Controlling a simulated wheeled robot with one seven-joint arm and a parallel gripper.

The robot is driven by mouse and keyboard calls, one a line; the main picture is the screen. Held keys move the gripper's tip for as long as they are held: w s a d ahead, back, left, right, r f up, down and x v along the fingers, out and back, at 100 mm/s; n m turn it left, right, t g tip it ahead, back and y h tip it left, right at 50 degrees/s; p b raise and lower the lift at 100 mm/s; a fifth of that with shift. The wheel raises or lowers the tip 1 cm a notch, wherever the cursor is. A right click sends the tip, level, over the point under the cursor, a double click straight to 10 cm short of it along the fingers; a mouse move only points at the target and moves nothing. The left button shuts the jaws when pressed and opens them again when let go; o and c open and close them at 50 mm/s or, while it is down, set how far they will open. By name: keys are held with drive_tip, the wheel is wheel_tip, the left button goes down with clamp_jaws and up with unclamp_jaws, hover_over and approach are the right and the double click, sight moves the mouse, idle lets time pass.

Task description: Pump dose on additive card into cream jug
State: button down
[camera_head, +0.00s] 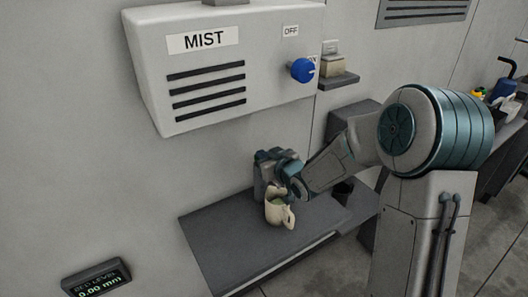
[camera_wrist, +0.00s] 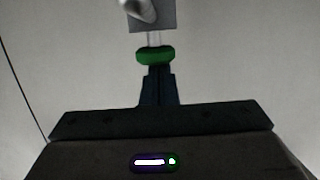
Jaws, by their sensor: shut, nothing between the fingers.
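The cream jug (camera_head: 273,213) stands upright on the grey shelf (camera_head: 235,235), its handle toward the right front. A green patch (camera_head: 280,199) shows at its mouth; I cannot tell what it is. My arm reaches down from the right to just above and behind the jug. In the wrist view my gripper (camera_wrist: 157,70) is shut and empty, its fingers together. A green band (camera_wrist: 155,56) shows just past the fingertips, with a pale stem and a grey block (camera_wrist: 151,14) beyond it. I cannot make out the additive card or a pump for certain.
Above the shelf, a white wall box (camera_head: 210,60) marked MIST has a blue knob (camera_head: 301,70) beside OFF. A beige block (camera_head: 332,66) sits on a small ledge. A bed level display (camera_head: 97,279) reads 0.00 mm. Blue, yellow and green items (camera_head: 503,88) stand at far right. The shelf's left part is bare.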

wheel_tip(320, 180, up, 5)
drive_tip(key=p, duration=0.3)
drive_tip(key=f+b+v, duration=0.1)
drive_tip(key=v, duration=0.8)
drive_tip(key=shift+s+d, duration=0.35)
drive_tip(key=shift+s, duration=0.05)
drive_tip(key=shift+r, duration=0.1)
drive_tip(key=s+d+m+g+h, duration=0.35)
drive_tip(key=s+d+h, duration=0.4)
drive_tip(key=d, duration=0.35)
drive_tip(key=s+d+f+m+g, duration=0.1)
drive_tip(key=s+m+g, duration=0.2)
drive_tip(key=s, duration=1.4)
drive_tip(key=g+h, duration=0.1)
drive_tip(key=g, duration=0.2)
drive_tip(key=shift+s, duration=0.2)
drive_tip(key=shift+d, duration=0.15)
